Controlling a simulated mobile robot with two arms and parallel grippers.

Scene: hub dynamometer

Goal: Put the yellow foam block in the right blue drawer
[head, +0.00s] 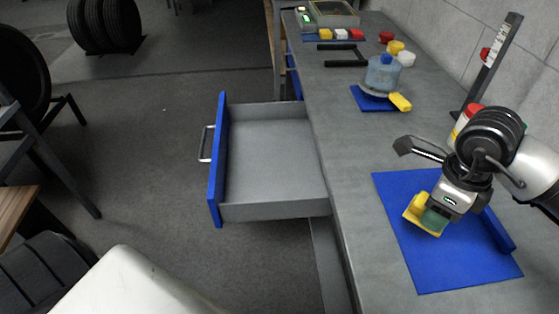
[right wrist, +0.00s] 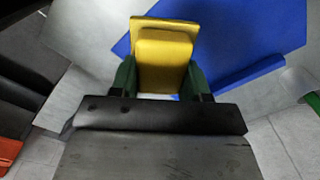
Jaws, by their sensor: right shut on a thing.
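The yellow foam block (head: 415,214) is between the fingers of my right gripper (head: 434,220), over the large blue mat on the bench. In the right wrist view, the yellow block (right wrist: 164,50) sits between the green fingertips of the right gripper (right wrist: 160,78), which is shut on it. I cannot tell whether the block touches the mat. The blue-fronted drawer (head: 217,165) is pulled out from the bench at the left, and its grey inside looks empty. My left gripper is not in view.
The blue mat (head: 410,255) has a raised blue bar (head: 498,232) at its right. Farther back are a clear blue-tinted container (head: 382,76), a yellow piece (head: 400,102), a black bracket (head: 345,62) and several coloured blocks and caps. A dark upright post (head: 492,62) stands near the wall.

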